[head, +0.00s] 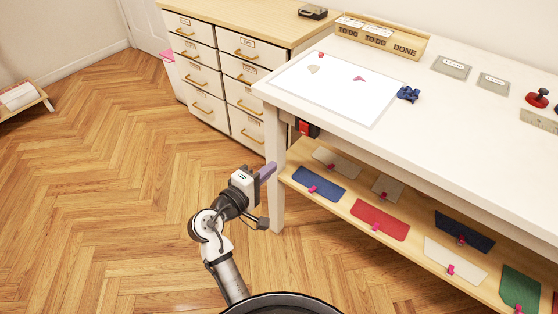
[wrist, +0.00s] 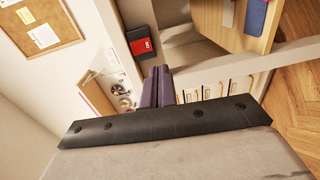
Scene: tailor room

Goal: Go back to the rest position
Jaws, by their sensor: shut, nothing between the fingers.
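My gripper (head: 266,173) is in the head view, in front of the near left leg of the white table (head: 350,108) and below its top. In the wrist view its two purple fingers (wrist: 158,88) are together, with nothing between them. My arm reaches up from the bottom of the head view, bent over the floor. Whether the fingers touch the table leg cannot be told.
A lower shelf (head: 375,236) under the table holds several coloured fabric swatches with pink clips. A red and black box (head: 306,128) hangs under the tabletop. A drawer cabinet (head: 215,75) stands behind. The wooden floor (head: 110,180) at left is clear.

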